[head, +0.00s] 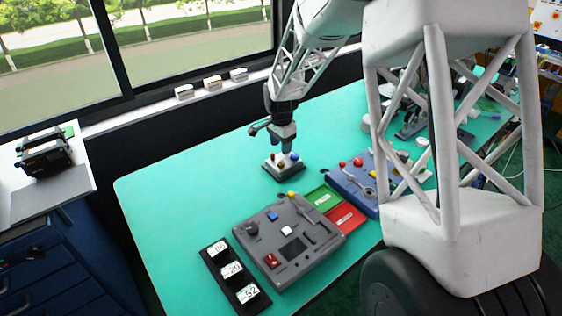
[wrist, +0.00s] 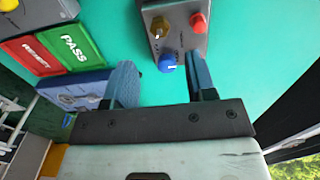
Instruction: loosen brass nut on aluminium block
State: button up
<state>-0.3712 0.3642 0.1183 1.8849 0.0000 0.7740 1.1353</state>
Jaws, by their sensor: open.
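A small grey block (head: 284,173) sits on the green table, and it also shows at the top of the wrist view (wrist: 178,48). On its top are a brass nut (wrist: 160,29), a blue knob (wrist: 166,62) and a red knob (wrist: 198,22). The blue knob is nearest my gripper's base in the wrist view. My gripper (wrist: 162,68) is open, with its two blue fingers apart and nothing held. In the head view my gripper (head: 287,146) points down just above the block. I cannot tell whether the fingers touch the block.
A grey control panel (head: 290,241) lies in front of the block. A green PASS plate (head: 322,198) and a red REJECT plate (head: 345,217) lie beside it, near a blue panel (head: 352,185). A black numbered strip (head: 229,272) is at the front left. The table's left side is bare.

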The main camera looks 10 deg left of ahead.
aim_at(281, 163)
jog(key=shift+f, duration=3.8)
jog(key=c, duration=0.9)
